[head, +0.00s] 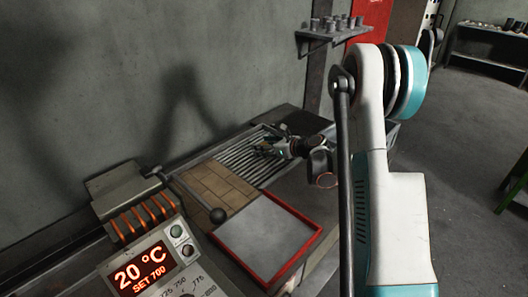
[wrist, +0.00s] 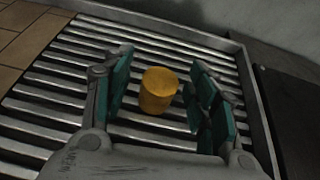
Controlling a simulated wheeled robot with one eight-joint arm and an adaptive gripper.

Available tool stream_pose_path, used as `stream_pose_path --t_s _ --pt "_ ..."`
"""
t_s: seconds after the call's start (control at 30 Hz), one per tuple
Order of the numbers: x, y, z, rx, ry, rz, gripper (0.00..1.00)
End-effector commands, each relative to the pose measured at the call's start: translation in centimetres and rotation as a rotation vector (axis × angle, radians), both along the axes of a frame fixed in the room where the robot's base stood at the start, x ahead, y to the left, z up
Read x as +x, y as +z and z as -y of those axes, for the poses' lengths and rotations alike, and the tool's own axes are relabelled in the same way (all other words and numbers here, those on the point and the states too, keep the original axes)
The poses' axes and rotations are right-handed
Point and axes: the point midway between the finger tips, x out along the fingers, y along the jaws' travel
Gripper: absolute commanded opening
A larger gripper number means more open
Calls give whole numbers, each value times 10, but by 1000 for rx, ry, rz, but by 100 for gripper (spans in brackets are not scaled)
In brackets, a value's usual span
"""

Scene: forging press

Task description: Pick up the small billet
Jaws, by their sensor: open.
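The small billet (wrist: 158,91) is a short orange-yellow cylinder. In the wrist view it stands upright on a rack of metal bars (wrist: 52,109). My gripper (wrist: 163,85) is open, with its teal-padded fingers to the left and right of the billet. Gaps show on both sides, and the fingers do not appear to touch it. In the head view my gripper (head: 262,150) is low over the barred rack (head: 233,158). I cannot make out the billet clearly there; the gripper covers that spot.
Brown tiles (head: 216,187) adjoin the rack. A red-rimmed tray (head: 310,243) lies in front, empty. A panel reading 20 °C, SET 700 (head: 141,268) and a ball-ended lever (head: 217,215) stand at the near left. A shelf with several small cylinders (head: 329,33) hangs on the wall.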

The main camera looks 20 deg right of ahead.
Motion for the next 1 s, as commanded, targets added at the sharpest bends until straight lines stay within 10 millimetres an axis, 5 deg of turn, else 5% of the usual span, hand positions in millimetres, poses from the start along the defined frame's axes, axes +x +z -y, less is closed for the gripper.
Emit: stream_pose_path --t_s 0.1,0.33,0.77,1.0 --pt "0 1 0 0 0 0 51" --pt "-1 1 0 0 0 0 0" --pt "0 6 0 1 -1 1 0" --pt "-1 35 0 1 -1 1 0"
